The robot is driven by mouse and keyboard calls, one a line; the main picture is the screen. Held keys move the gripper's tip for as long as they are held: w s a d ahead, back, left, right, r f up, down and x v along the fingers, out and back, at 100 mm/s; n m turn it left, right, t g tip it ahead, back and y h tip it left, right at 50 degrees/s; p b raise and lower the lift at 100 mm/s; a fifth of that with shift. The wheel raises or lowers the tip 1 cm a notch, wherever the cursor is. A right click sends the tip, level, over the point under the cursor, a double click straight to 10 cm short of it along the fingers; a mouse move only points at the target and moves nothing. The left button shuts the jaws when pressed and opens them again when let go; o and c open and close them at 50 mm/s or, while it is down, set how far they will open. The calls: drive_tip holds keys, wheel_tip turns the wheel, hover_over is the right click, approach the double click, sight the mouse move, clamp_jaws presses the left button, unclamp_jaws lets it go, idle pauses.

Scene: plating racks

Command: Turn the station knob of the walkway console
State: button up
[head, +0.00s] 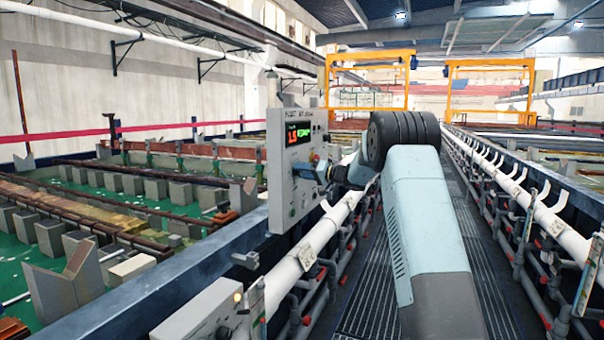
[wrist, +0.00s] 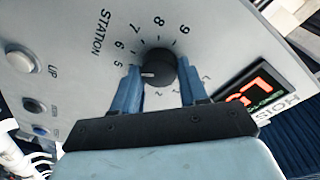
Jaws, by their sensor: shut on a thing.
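The walkway console (head: 283,190) is a grey upright panel left of my arm in the head view. The station knob (wrist: 160,66) is black and round with a white pointer mark, ringed by printed numbers. The mark points left in the wrist view, near the left finger; the number there is partly hidden. My gripper (wrist: 161,78) has its blue fingers on either side of the knob and is shut on it. In the head view my gripper (head: 308,173) reaches the console face, and the knob is hidden. A lit display (wrist: 252,92) shows red digits beside the knob.
Buttons, one marked UP (wrist: 22,60), line the console's left side in the wrist view. A white pipe rail (head: 310,250) runs below the console. Green-floored tanks (head: 110,215) lie left. The grated walkway (head: 368,290) runs forward under my arm.

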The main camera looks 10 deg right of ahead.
drive_tip(key=shift+f, duration=0.1)
drive_tip(key=c, duration=0.3)
drive_tip(key=shift+d+m, duration=0.15)
drive_tip(key=shift+m, duration=0.15)
drive_tip(key=m, duration=0.5)
drive_tip(key=m+g, duration=0.1)
drive_tip(key=m, duration=0.5)
drive_tip(key=shift+w+d+f, duration=0.1)
drive_tip(key=shift+f, duration=0.05)
drive_tip(key=m+g, duration=0.1)
drive_tip(key=m, duration=0.9)
drive_tip(key=shift+d+m, duration=0.1)
drive_tip(key=shift+m, duration=0.2)
drive_tip(key=shift+g+y, duration=0.3)
